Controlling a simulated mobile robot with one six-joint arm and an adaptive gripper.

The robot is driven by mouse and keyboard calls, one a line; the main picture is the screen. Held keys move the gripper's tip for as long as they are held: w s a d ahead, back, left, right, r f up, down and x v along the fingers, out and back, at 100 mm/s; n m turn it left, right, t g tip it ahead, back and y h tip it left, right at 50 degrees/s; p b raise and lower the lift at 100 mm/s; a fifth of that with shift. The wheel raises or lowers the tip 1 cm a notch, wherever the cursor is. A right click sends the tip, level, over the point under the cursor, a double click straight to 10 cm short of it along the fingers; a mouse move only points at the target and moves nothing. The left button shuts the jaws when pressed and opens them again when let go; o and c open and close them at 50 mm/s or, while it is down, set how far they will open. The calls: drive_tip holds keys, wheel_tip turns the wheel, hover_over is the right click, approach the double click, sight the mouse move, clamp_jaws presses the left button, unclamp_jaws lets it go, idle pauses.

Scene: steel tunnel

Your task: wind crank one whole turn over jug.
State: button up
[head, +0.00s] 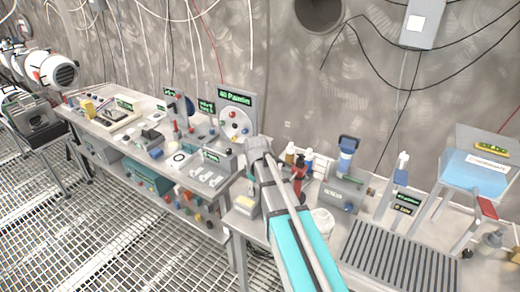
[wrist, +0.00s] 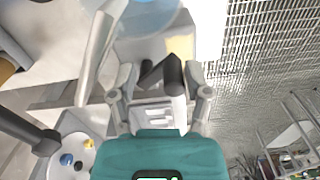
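In the wrist view my gripper (wrist: 160,75) reaches away from its teal body. A dark grey and black rod-like piece (wrist: 173,78) lies between its fingers; I cannot tell whether it is the crank's handle or a finger pad, or whether it is gripped. A pale rounded vessel with a bluish inside (wrist: 145,14), possibly the jug, is cut off at the top edge, beyond the fingertips. A light grey bar (wrist: 97,48) runs left of the fingers. In the head view my arm crosses the bench middle and hides the gripper; I cannot make out the crank there.
A bench (head: 345,215) carries a blue-topped device (head: 346,160), a ribbed tray (head: 400,258) and a blue tank (head: 474,172) on a stand. A panel with a knobbed disc (head: 235,123) stands behind my arm. Grated floor (head: 120,235) lies open in front.

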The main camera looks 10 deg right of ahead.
drive_tip(key=shift+d+r+p, duration=0.1)
drive_tip(key=shift+r+p, duration=0.15)
drive_tip(key=shift+p, duration=0.05)
drive_tip(key=w+d+r+n+p, duration=0.2)
drive_tip(key=r+n+p, duration=0.6)
drive_tip(key=r+p, duration=0.6)
drive_tip(key=shift+w+r+n+p, duration=0.3)
drive_tip(key=shift+w+n, duration=0.1)
drive_tip(key=shift+w, duration=0.25)
idle(0.6)
idle(0.5)
drive_tip(key=s+f+m+b, duration=0.3)
drive_tip(key=s+m, duration=0.5)
drive_tip(key=s, duration=0.1)
drive_tip(key=s+f+m+b, duration=0.3)
drive_tip(key=s+m, duration=0.5)
drive_tip(key=s, duration=0.1)
drive_tip(key=shift+s+a+m, duration=0.2)
drive_tip(key=shift+a+m, duration=0.1)
drive_tip(key=shift+a, duration=0.1)
drive_tip(key=shift+f, duration=0.15)
